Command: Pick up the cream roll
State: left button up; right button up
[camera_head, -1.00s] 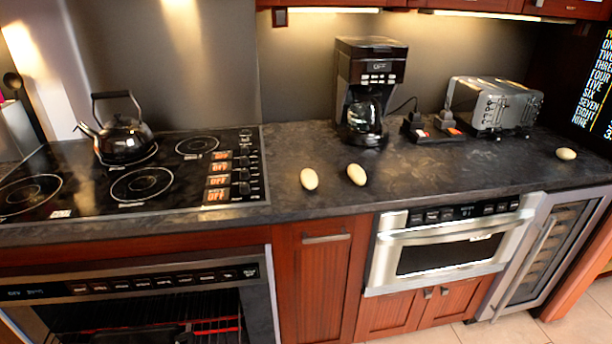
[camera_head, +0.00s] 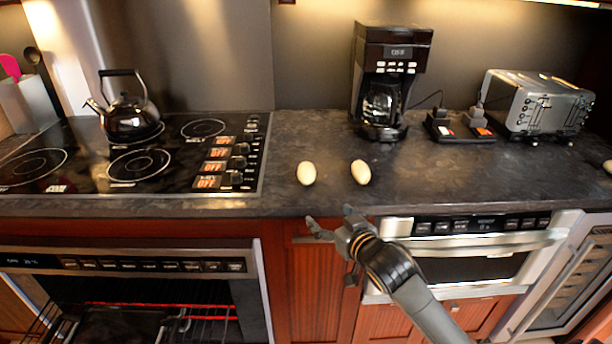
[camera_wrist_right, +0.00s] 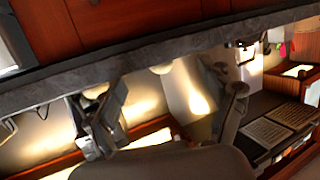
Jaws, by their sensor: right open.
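Two pale, egg-shaped rolls lie on the dark counter in the head view: a left one (camera_head: 307,173) and a right one (camera_head: 361,172), side by side with a gap between them. Either could be the cream roll; I cannot tell which. A third pale roll (camera_head: 608,167) is cut off at the right edge. My right gripper (camera_head: 331,217) is open and empty at the counter's front edge, nearer than the two rolls and apart from them. Its spread fingers also show in the right wrist view (camera_wrist_right: 168,112), where small pale shapes lie beyond them. My left gripper is out of view.
A coffee maker (camera_head: 388,80), a small black stand (camera_head: 458,128) and a toaster (camera_head: 538,103) stand behind and right. The cooktop (camera_head: 90,182) with a kettle (camera_head: 128,112) is left. The microwave drawer (camera_head: 472,268) is below the counter. Counter around the two rolls is clear.

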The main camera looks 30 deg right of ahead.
aim_at(312, 177)
jog(key=shift+t, duration=0.7)
jog(key=w, duration=0.3)
jog(key=w+d+r, duration=0.1)
jog(key=w, duration=0.2)
jog(key=w+d+r, duration=0.1)
jog(key=w, duration=0.2)
jog(key=shift+w+d+r, duration=0.1)
jog(key=shift+w+r, duration=0.15)
jog(key=shift+w, duration=0.05)
jog(key=shift+w+d+f+p, duration=0.1)
jog(key=shift+w+f+p, duration=0.1)
jog(key=shift+w, duration=0.85)
jog(key=shift+w+d+f+p, duration=0.1)
jog(key=shift+w+p, duration=0.05)
jog(key=shift+w, duration=0.85)
jog(key=shift+w+f+p, duration=0.15)
jog(key=shift+w+p, duration=0.05)
jog(key=shift+w, duration=0.85)
jog(key=shift+c, duration=0.4)
jog(key=c, duration=1.3)
